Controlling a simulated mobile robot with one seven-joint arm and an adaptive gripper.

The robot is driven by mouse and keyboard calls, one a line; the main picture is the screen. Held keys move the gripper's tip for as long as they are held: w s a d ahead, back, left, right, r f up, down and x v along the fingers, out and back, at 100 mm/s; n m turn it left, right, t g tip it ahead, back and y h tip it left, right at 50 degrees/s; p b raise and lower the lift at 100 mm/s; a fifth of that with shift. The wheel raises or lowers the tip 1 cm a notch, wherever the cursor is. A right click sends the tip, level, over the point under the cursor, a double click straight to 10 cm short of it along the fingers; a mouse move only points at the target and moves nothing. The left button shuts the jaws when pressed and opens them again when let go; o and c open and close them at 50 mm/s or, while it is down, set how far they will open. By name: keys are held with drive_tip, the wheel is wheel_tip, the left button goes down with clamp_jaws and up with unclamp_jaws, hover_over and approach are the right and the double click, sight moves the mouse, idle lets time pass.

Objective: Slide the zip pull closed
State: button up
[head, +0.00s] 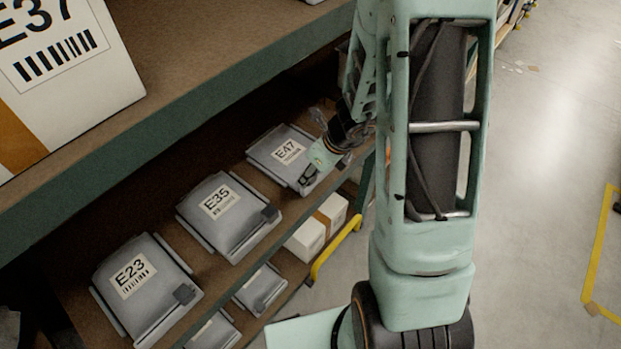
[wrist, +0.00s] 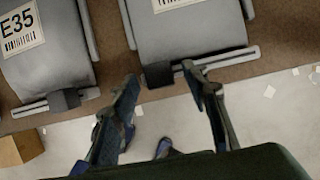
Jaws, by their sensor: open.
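Three grey pouches with flat labels lie in a row on a brown shelf: E23 (head: 150,302), E35 (head: 232,233) and E47 (head: 262,153). Each has a rail along its front edge; dark block pulls show on E23 (head: 183,294) and E35 (head: 269,214). My gripper (head: 308,180) is at the front edge of E47. In the wrist view my gripper (wrist: 159,73) is open, its two fingers apart on either side of the dark zip pull (wrist: 158,74) at the left part of that pouch's rail (wrist: 215,60). I cannot tell whether either finger touches it.
A shelf above (head: 215,60) holds a white E37 box (head: 65,75). White boxes (head: 306,240) and more grey pouches (head: 260,289) sit on a lower level. A yellow bar (head: 335,248) runs beside the boxes. Open floor (head: 540,200) lies to the right.

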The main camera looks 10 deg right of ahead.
drive_tip(key=shift+w+a+f, duration=0.15)
drive_tip(key=shift+w+f, duration=0.05)
drive_tip(key=shift+f, duration=0.35)
clamp_jaws()
